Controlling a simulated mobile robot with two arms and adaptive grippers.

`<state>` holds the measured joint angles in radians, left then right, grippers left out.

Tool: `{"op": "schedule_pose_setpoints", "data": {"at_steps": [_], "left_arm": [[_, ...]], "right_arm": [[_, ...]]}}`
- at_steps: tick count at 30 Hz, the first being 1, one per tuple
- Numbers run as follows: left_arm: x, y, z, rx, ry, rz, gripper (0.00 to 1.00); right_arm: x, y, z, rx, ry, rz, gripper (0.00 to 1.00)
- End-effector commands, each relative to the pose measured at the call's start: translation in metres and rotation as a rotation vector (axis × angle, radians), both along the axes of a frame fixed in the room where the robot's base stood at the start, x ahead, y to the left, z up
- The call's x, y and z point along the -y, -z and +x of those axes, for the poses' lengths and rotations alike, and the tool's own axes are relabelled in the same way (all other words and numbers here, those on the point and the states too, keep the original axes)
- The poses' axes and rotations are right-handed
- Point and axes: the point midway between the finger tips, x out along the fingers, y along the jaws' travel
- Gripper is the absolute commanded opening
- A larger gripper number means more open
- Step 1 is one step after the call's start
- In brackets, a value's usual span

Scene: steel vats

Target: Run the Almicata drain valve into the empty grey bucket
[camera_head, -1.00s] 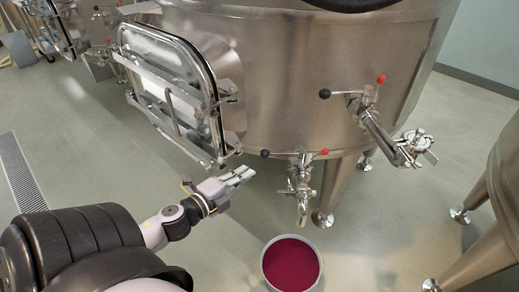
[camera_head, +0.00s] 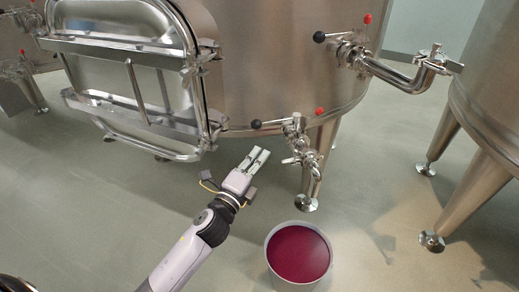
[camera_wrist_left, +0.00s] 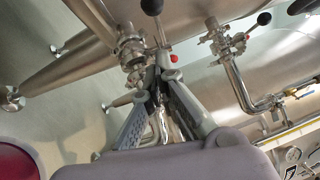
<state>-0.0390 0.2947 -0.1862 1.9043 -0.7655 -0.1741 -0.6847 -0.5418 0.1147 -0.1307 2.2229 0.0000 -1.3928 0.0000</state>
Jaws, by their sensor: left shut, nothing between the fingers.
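The steel tank's lower drain valve (camera_head: 296,141) has a lever with a black ball (camera_head: 256,124) at its left end and a red ball (camera_head: 320,111) at its right end. Its spout points down, and I see no stream. The grey bucket (camera_head: 268,262) stands on the floor below the valve and holds dark red liquid (camera_head: 299,253). My left gripper (camera_head: 259,156) is shut and empty, just left of and below the valve, apart from it. The left wrist view shows the valve (camera_wrist_left: 130,50) beyond my fingers. My right gripper is not in view.
An upper valve (camera_head: 350,52) with an elbow pipe (camera_head: 405,78) juts out to the right. The tank's hatch door (camera_head: 130,85) stands out at the left. Steel legs (camera_head: 465,205) of another tank are at the right. The floor around the bucket is clear.

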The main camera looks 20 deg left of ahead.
Motion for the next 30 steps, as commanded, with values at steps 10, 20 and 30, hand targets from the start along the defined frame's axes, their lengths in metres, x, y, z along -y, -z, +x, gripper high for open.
{"op": "schedule_pose_setpoints", "data": {"at_steps": [10,20,30], "left_arm": [[0.006,-0.009,0.055,0.000,-0.001,0.000,0.00],[0.010,-0.013,0.091,-0.001,-0.001,0.000,0.00],[0.011,-0.013,0.094,-0.002,0.000,-0.001,0.00]], "right_arm": [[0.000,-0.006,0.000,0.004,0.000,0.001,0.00],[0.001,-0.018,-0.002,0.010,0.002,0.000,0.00],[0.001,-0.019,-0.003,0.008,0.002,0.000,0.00]]}}
